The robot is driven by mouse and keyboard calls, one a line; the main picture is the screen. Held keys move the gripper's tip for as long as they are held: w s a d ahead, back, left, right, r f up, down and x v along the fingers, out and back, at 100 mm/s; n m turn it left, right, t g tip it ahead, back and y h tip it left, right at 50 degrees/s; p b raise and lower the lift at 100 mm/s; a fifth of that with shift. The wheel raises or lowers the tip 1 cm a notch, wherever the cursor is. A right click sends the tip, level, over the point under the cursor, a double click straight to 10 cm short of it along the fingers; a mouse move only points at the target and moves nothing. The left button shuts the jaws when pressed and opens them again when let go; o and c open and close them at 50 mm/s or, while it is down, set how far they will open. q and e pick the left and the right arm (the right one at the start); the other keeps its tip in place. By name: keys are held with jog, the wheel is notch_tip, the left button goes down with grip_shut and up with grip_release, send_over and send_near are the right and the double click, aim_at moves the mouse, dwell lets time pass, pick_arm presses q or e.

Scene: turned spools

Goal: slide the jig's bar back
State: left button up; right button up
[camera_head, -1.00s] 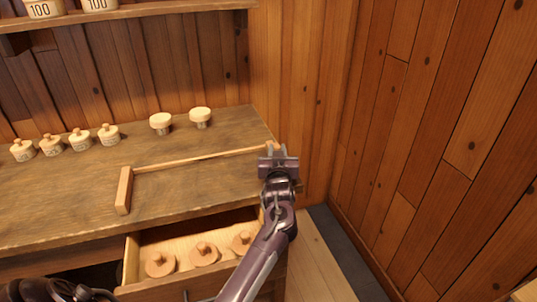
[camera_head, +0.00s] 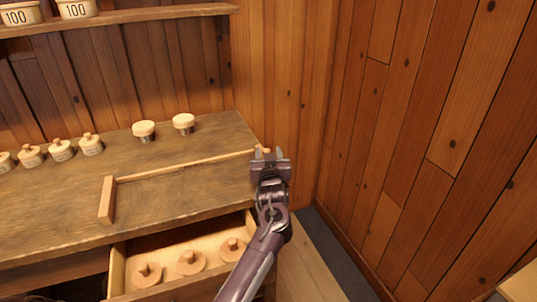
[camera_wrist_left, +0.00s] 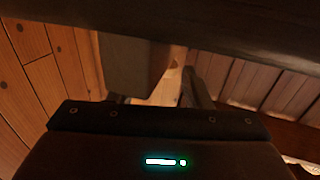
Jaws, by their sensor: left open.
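The jig's bar (camera_head: 190,164) is a thin wooden strip lying across the bench top. A short wooden block (camera_head: 107,200) stands at its left end. Its right end, with a small light wooden piece (camera_head: 262,149), is at the bench's right edge, partly hidden by my left gripper. My left gripper (camera_head: 267,154) is open at that end, fingers pointing away from me; whether it touches the bar cannot be told. The left wrist view shows the gripper (camera_wrist_left: 158,98) close up, with a pale surface between the fingers. My right gripper is not clearly visible.
The bench (camera_head: 60,215) holds several lidded wooden pots (camera_head: 61,150) and two round-topped knobs (camera_head: 183,122) at the back. An open drawer (camera_head: 117,272) below holds wooden spools (camera_head: 191,262). A plank wall (camera_head: 400,150) stands to the right. A shelf (camera_head: 150,12) is above.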

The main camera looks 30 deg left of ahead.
pick_arm(q)
jog(key=shift+s, duration=0.15)
jog(key=v, duration=0.7)
jog(key=shift+d, duration=0.1)
jog(key=shift+s+d, duration=0.15)
jog(key=shift+s, duration=0.05)
